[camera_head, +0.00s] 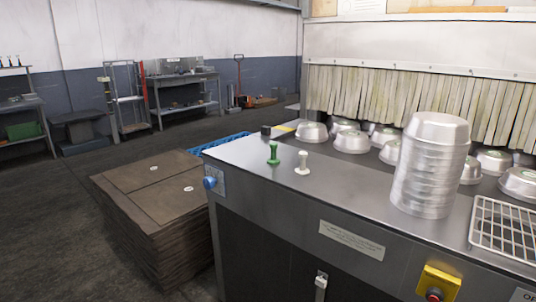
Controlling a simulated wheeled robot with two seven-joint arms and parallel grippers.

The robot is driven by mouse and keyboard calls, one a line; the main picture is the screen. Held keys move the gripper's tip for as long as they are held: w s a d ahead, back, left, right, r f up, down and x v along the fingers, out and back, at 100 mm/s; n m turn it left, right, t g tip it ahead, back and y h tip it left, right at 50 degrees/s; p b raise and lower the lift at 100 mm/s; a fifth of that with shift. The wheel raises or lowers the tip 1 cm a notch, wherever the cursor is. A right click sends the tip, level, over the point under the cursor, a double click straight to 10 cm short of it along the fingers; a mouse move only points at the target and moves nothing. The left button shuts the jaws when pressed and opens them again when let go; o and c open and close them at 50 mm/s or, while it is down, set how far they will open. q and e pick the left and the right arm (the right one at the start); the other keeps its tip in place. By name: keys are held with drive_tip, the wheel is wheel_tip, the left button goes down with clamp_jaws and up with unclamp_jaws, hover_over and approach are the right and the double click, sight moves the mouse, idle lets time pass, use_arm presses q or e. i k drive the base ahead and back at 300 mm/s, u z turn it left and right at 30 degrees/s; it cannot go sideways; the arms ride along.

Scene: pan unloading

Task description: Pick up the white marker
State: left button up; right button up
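The white marker (303,165) stands upright on the grey metal top of the machine (240,150), near its left front part. It has a wide base and a rounded top. A green marker (273,154) of similar shape stands just to its left, apart from it. Neither of my grippers shows in the head view, so I cannot see whether they are open or shut.
A tall stack of metal pans (428,170) stands right of the markers. Several single pans (352,141) sit behind, before a strip curtain (400,98). A wire rack (503,228) lies at the right edge. A small black block (266,129) sits at the back left. Brown stacked sheets (150,225) stand left.

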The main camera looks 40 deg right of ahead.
sight(303, 171)
drive_tip(key=i, duration=2.6)
drive_tip(key=z, duration=0.95)
